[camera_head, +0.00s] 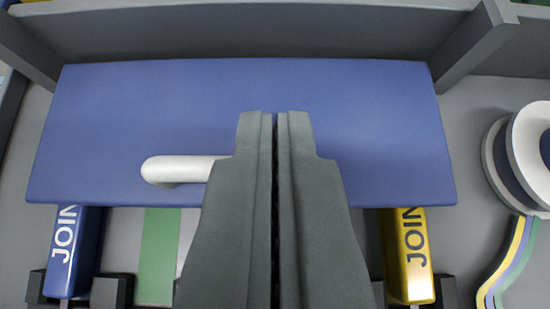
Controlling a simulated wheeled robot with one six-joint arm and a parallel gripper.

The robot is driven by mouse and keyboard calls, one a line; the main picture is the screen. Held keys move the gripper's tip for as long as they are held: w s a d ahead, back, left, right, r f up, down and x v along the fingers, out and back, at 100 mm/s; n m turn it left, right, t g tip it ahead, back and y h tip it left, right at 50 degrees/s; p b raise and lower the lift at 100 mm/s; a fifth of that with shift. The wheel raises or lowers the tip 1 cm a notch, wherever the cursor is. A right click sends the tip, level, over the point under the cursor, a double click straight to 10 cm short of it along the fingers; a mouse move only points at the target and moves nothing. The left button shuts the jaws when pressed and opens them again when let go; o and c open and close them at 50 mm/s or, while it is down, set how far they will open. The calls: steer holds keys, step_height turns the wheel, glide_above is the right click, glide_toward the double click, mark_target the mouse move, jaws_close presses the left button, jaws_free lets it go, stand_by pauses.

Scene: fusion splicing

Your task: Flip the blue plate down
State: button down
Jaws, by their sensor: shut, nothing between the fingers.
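The blue plate (375,120) is a wide flat panel across the middle of the view, between two grey side walls. A white rounded handle (185,168) lies along its lower part, left of centre. My gripper (276,115) is shut and empty, with its two grey fingers side by side. The fingers reach up over the middle of the plate and hide part of it and the right end of the handle. I cannot tell whether the fingertips touch the plate.
A white spool (530,150) and coloured strands (508,265) are at right. A grey wall (250,30) runs behind.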

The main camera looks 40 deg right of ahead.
steer(key=shift+s+a+f, duration=0.1)
steer(key=shift+s+f, duration=0.15)
steer(key=shift+f, duration=0.4)
steer(key=shift+s+a+f, duration=0.1)
steer(key=shift+s+f, duration=0.1)
steer(key=shift+f, duration=0.4)
steer(key=shift+w+r, duration=0.2)
steer(key=shift+r, duration=0.35)
step_height(320, 180, up, 5)
steer(key=shift+s+a+f, duration=0.3)
steer(key=shift+s+a, duration=0.55)
steer(key=shift+s, duration=0.35)
steer(key=shift+s+a+f, duration=0.35)
steer(key=shift+s+a, duration=0.55)
steer(key=shift+s, duration=0.3)
steer(key=shift+s+a+f, duration=0.3)
steer(key=shift+s+a, duration=0.55)
steer(key=shift+s, duration=0.35)
steer(key=shift+d, duration=0.1)
